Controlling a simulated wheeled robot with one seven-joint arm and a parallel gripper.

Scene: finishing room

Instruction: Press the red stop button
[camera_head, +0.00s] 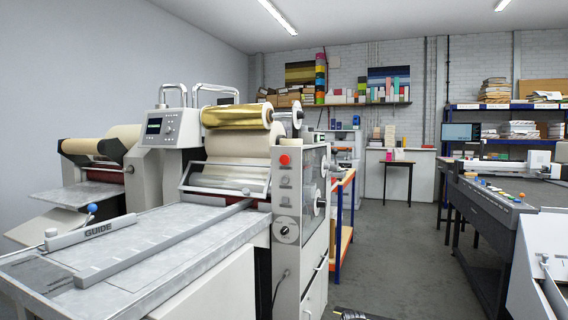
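The red stop button (285,160) is a small round red knob. It sits at the top of the pale narrow control panel (287,205) on the near end of the laminating machine. Below it on the panel are smaller grey controls and a round dark dial (286,231). The button faces me and nothing covers it.
The machine's grey feed table (150,245), with a bar marked GUIDE (95,231), juts out left of the panel. A blue-and-orange frame (343,225) stands behind the machine. A long dark bench (490,200) is at right. The grey floor (400,260) between them is mostly clear.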

